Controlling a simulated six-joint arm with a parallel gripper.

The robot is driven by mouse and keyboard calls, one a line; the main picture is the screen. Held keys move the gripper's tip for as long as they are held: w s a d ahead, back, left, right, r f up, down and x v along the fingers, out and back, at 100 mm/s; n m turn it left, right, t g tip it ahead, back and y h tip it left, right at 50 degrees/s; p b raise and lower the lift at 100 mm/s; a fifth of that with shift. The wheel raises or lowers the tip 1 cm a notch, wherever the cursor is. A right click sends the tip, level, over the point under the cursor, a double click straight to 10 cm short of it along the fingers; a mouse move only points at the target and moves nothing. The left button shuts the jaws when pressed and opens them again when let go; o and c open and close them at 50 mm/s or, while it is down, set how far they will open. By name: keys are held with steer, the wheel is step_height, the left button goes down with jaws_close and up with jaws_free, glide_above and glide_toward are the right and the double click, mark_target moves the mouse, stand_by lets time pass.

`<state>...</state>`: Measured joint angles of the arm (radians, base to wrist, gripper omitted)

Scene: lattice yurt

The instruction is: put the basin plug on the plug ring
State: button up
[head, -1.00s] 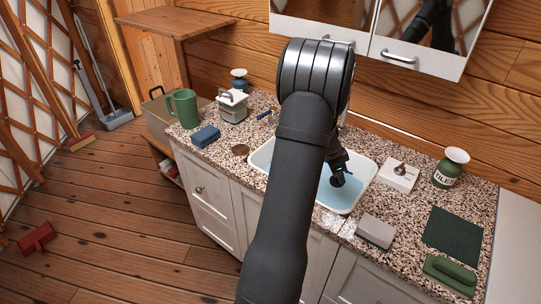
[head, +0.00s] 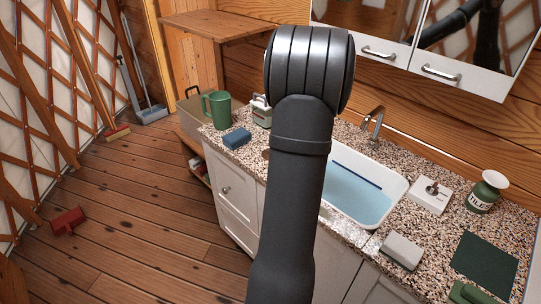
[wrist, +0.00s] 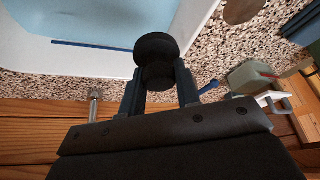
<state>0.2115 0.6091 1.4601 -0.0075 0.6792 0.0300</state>
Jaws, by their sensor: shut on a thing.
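The black round basin plug (wrist: 157,48) is between the fingers of my gripper (wrist: 158,84) in the wrist view. My gripper is shut on it. In the head view my own arm hides both the gripper and the plug. A flat brown disc (wrist: 238,10) lies on the speckled counter at the top of the wrist view, beyond and right of the plug; it may be the plug ring, but I cannot tell. In the head view only a sliver of that disc shows beside my arm.
The basin (head: 400,190) holds blue water, with a tap (head: 375,122) behind it. The counter also bears a green mug (head: 217,110), a blue block (head: 237,138), a white block with a knob (head: 430,196), a grey block (head: 401,250) and a green jar (head: 484,196).

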steer(key=w+a+f+n, duration=0.1)
steer(key=w+a, duration=0.1)
steer(key=a, duration=0.2)
steer(key=w+a+f+n, duration=0.1)
steer(key=w+a+f, duration=0.1)
steer(key=a, duration=0.3)
steer(key=w+a+f+y, duration=0.1)
steer(key=w+a, duration=0.2)
steer(key=a, duration=0.1)
steer(key=shift+w+a+f+n, duration=0.15)
steer(key=shift+a+f+n, duration=0.15)
steer(key=shift+f+n, duration=0.1)
steer(key=shift+f, duration=1.95)
steer(key=shift+f, duration=0.2)
steer(key=o, duration=1)
steer(key=shift+c, duration=0.2)
steer(key=shift+r, duration=0.1)
